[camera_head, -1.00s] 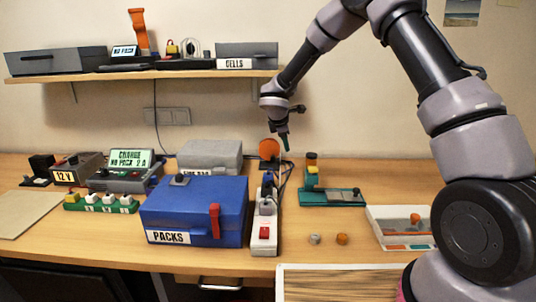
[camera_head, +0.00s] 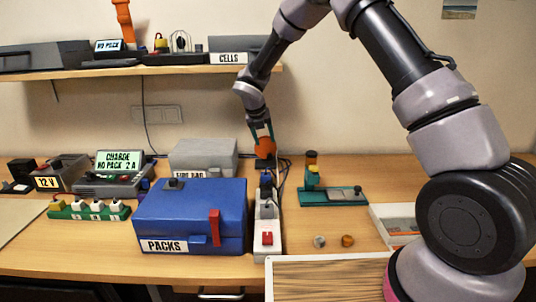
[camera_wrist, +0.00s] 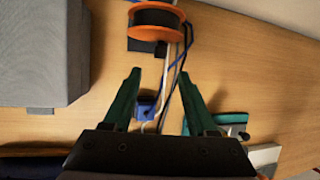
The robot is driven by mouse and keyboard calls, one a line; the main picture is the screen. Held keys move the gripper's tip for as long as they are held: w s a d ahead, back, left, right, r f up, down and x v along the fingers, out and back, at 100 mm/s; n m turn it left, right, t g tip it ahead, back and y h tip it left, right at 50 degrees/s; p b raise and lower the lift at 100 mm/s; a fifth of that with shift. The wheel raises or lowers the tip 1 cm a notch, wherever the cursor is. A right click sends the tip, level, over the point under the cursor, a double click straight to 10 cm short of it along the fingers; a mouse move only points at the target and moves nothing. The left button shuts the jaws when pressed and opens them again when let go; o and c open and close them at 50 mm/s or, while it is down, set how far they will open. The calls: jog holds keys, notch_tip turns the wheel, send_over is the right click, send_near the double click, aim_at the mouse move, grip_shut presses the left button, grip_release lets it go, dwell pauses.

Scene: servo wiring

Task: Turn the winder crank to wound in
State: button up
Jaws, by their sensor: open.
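The winder's orange spool (camera_head: 264,148) stands at the back of the bench, behind the power strip. It shows in the wrist view as an orange-rimmed reel (camera_wrist: 157,19) with a dark winding. I cannot make out its crank clearly in either view. In the wrist view the fingers are apart with nothing gripped, and the reel lies beyond the fingertips. A small blue part (camera_wrist: 146,106) and cables show between the fingers, lower down.
A white power strip (camera_head: 266,240) runs toward the bench front. The blue PACKS box (camera_head: 190,218) is left of it, the grey box (camera_head: 204,154) behind. A teal fixture (camera_head: 333,197) stands to the right. Dark cables lie beside the spool.

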aim_at(269, 155)
jog(key=x, duration=0.9)
jog(key=shift+r, duration=0.1)
grip_shut()
